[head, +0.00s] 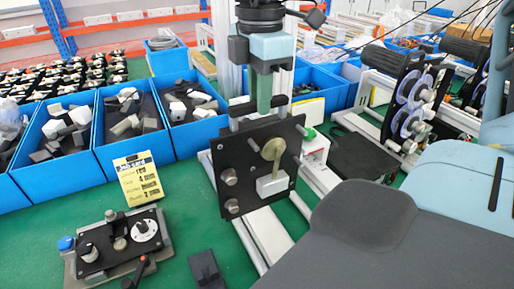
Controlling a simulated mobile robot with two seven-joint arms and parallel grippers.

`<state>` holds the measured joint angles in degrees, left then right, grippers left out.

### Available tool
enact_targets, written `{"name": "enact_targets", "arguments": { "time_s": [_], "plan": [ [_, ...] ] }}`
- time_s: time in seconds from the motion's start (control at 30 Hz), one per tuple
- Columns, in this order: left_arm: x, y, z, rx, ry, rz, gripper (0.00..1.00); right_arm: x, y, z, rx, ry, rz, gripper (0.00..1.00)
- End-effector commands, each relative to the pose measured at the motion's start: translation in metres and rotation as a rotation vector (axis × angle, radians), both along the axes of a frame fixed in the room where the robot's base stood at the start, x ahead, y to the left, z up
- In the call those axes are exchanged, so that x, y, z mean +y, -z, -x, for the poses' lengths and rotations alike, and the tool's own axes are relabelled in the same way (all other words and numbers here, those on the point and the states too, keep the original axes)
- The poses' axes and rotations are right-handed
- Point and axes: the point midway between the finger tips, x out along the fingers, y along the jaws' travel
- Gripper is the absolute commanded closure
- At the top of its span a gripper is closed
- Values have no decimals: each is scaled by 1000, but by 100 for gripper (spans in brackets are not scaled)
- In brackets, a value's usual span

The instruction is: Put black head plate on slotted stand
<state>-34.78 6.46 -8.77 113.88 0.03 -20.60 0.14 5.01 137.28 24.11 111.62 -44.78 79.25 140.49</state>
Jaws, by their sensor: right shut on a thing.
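The black head plate (240,172) hangs nearly upright at the centre of the head view, its face with round metal knobs, a brass-coloured disc and a pale block turned toward me. My right gripper (264,105) comes down from above, shut on the plate's top edge by a bar-like handle. A pale slotted frame (268,236), which looks like the slotted stand, shows below and behind the plate. The plate hides much of it, and I cannot tell whether the two touch. My left gripper is not in view.
Blue bins (59,160) with grey and white blocks line the left. A yellow sign (142,180) stands before them. A knobbed fixture (117,245) and a small black part (206,270) lie on the green table. Machines with purple reels (405,105) stand at right.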

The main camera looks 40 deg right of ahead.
Motion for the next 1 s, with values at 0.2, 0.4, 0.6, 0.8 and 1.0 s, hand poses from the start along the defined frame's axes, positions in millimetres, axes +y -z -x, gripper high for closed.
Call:
{"name": "enact_targets", "arguments": {
  "time_s": [0.2,0.4,0.6,0.8,1.0],
  "plan": [
    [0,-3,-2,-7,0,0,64,0,-9,0,-5,-1,0,100],
    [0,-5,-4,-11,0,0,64,0,-15,0,-6,0,0,100],
    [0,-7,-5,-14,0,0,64,0,-20,0,-6,0,0,100],
    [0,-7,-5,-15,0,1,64,1,-21,0,-5,-1,0,100],
    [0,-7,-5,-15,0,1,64,1,-21,0,-4,-1,-1,100]
  ]
}}
